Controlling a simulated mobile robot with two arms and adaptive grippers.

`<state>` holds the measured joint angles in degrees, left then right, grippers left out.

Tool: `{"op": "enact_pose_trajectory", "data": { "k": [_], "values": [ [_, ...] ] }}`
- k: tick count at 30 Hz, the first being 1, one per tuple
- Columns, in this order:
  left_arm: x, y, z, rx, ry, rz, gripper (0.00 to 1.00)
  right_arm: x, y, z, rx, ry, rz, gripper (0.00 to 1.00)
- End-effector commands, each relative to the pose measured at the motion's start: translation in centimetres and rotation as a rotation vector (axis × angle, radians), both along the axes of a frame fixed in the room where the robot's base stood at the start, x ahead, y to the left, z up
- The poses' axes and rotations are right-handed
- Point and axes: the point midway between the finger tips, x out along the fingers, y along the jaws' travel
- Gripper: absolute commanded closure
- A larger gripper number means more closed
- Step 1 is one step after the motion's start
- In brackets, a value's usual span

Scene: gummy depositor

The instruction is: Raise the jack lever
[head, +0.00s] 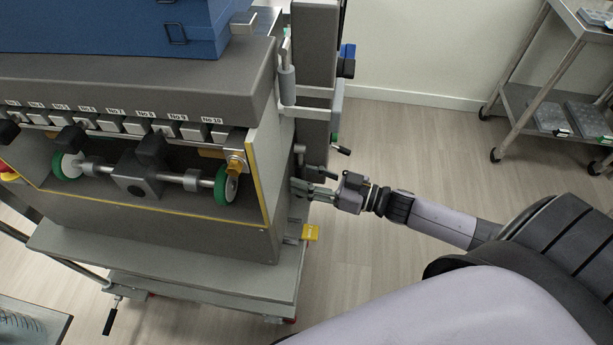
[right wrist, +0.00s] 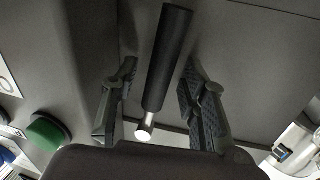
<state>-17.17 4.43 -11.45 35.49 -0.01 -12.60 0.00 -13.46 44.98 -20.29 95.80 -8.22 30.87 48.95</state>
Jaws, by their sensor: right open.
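A lever with a black cylindrical grip (right wrist: 167,60) and a bright metal rod end shows in the right wrist view, between the two fingers of my right gripper (right wrist: 157,105). Gaps show on both sides of the grip, so the fingers look apart from it. In the head view my right gripper (head: 311,181) is open beside the right side of the grey depositor machine (head: 160,222). There I cannot clearly make out the lever between the fingers. A short black handle (head: 341,150) sticks out just above the gripper. My left gripper is not in view.
A yellow part (head: 311,232) juts out below my right gripper. A black-gripped crank (head: 109,318) hangs at the machine's lower front left. A metal cart (head: 520,110) stands at the upper right. The floor between cart and machine is clear.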

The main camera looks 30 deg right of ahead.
Motion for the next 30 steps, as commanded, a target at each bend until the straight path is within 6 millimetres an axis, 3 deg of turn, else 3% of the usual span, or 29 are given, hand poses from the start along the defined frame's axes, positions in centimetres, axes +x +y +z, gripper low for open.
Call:
{"op": "enact_pose_trajectory", "data": {
  "k": [2,20,30],
  "values": [
    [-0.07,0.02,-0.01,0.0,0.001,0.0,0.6,-0.01,-0.01,0.0,0.0,0.0,0.0,0.6],
    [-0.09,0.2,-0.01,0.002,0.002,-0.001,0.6,-0.04,-0.01,0.01,0.0,0.0,0.0,1.0],
    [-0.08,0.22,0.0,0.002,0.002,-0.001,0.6,-0.04,-0.01,0.01,0.0,0.0,0.001,1.0]
  ]
}}
